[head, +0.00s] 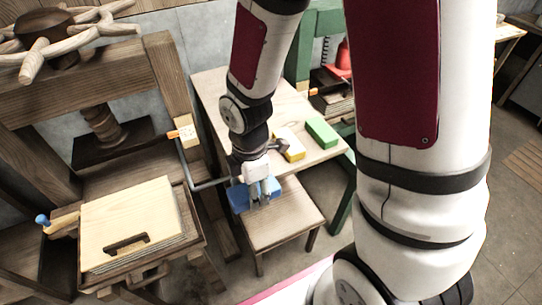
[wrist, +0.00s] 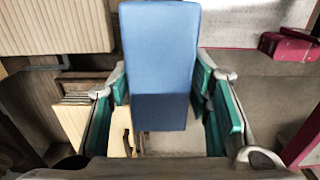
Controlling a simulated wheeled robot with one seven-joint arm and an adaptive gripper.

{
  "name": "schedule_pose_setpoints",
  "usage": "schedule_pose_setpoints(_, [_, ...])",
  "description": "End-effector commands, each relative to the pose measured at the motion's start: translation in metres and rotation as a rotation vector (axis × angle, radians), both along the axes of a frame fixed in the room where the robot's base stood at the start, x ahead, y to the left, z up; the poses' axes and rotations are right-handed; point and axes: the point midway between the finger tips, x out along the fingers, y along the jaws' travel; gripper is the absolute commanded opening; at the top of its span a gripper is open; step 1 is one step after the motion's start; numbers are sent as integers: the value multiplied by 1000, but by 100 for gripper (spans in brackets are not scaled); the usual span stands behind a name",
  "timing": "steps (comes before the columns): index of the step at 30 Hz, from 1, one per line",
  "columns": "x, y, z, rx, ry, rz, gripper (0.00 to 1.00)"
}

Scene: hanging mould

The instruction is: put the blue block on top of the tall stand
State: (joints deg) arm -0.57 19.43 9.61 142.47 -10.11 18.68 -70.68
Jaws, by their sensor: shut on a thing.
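The blue block (head: 239,198) is between the fingers of my gripper (head: 262,192) in the head view. In the wrist view the blue block (wrist: 160,60) fills the middle, between the teal finger pads of my gripper (wrist: 172,100). The gripper is shut on it. In the head view the block appears over the left edge of a low wooden stand (head: 285,222); I cannot tell the height gap. A taller wooden table (head: 215,90) stands behind it. I cannot tell for sure which surface is the tall stand.
A yellow block (head: 291,147) and a green block (head: 322,132) lie on the taller table. A wooden press (head: 95,65) stands at the left, with a pale board (head: 130,220) in front and a bent grey bar (head: 186,165) near my gripper. Floor is open at right.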

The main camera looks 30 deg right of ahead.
Motion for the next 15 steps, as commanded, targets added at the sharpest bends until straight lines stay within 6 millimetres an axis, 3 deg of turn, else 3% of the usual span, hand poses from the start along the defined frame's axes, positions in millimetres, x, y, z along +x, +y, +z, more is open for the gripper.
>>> schedule_pose_setpoints(5, [1,-6,2,1,-1,0,14])
schedule_pose_setpoints(15, [76,-29,-6,1,-2,0,14])
